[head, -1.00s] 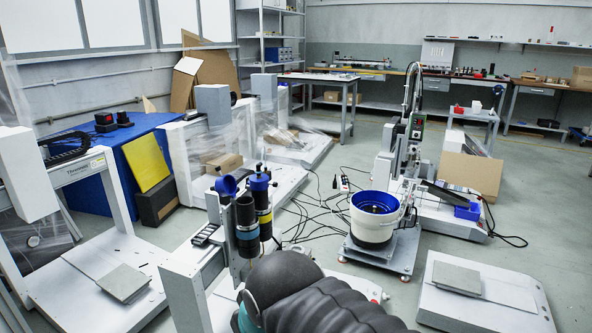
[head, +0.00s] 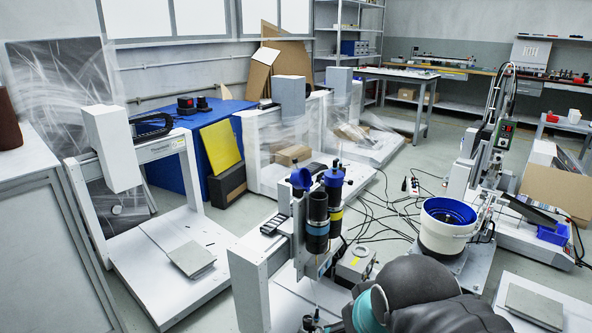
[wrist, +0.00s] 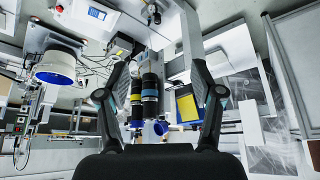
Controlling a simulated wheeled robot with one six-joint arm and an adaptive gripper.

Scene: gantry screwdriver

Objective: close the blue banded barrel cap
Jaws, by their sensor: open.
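The blue banded barrel (head: 317,236) is a dark upright cylinder on the gantry, with a light blue band. Its blue cap (head: 301,178) is tipped up and open, leaning left above the barrel's top. The yellow banded barrel (head: 336,205) stands close on its right, with a blue cap (head: 333,177) on top. The wrist view is upside down and shows the blue banded barrel (wrist: 150,97) and its open cap (wrist: 160,128). My gripper (wrist: 159,72) is open and empty. In that picture its fingers flank the barrels, apart from them. The head view does not show the fingers clearly.
A white bucket with a blue rim (head: 446,237) stands right of the barrels. A grey box (head: 355,264) is just beside them. A white gantry frame (head: 185,262) stands on the left, with a cabinet (head: 40,235) at the far left. Cables cross the floor behind.

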